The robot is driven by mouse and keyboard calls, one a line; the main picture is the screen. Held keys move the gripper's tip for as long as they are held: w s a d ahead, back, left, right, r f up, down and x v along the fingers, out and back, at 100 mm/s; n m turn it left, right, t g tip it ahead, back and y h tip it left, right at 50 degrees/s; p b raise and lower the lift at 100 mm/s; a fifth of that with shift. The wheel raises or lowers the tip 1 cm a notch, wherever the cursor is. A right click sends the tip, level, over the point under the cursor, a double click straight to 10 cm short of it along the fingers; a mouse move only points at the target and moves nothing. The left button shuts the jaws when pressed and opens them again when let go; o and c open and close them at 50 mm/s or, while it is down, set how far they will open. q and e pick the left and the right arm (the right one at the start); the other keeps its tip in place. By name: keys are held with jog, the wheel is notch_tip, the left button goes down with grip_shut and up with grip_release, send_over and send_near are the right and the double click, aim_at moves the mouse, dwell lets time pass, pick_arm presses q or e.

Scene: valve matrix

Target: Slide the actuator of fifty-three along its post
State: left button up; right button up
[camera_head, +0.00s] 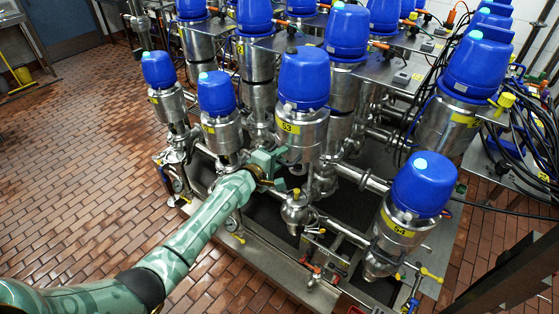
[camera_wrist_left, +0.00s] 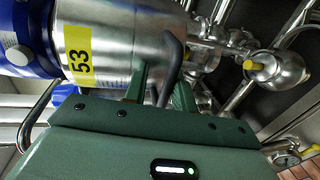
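Actuator fifty-three (camera_head: 311,134) is a steel cylinder with a blue cap and a yellow label "53", standing upright near the middle of the head view. In the left wrist view its steel body (camera_wrist_left: 125,35) lies sideways in the picture, cap to the left. My left gripper (camera_head: 284,168) is at the lower part of the actuator. In the wrist view its two green fingers (camera_wrist_left: 158,88) are apart, with a dark curved handle (camera_wrist_left: 174,60) between them, nearer the right finger. I cannot tell whether they touch it. The post is mostly hidden. My right gripper is not in view.
Actuator 54 (camera_head: 406,220) stands at the front right. Other blue-capped actuators (camera_head: 219,125) stand close on the left and behind. A small steel valve with a yellow knob (camera_head: 296,206) and pipes lie just below my gripper. The brick floor (camera_head: 80,170) at left is clear.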

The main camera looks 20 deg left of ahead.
pick_arm(q)
jog(key=shift+s+f, duration=0.1)
jog(key=shift+s+a, duration=0.1)
jog(key=shift+s, duration=0.25)
jog(key=p+v, duration=0.3)
jog(key=v, duration=1.2)
jog(key=shift+s+p, duration=0.25)
jog(key=shift+p, duration=0.1)
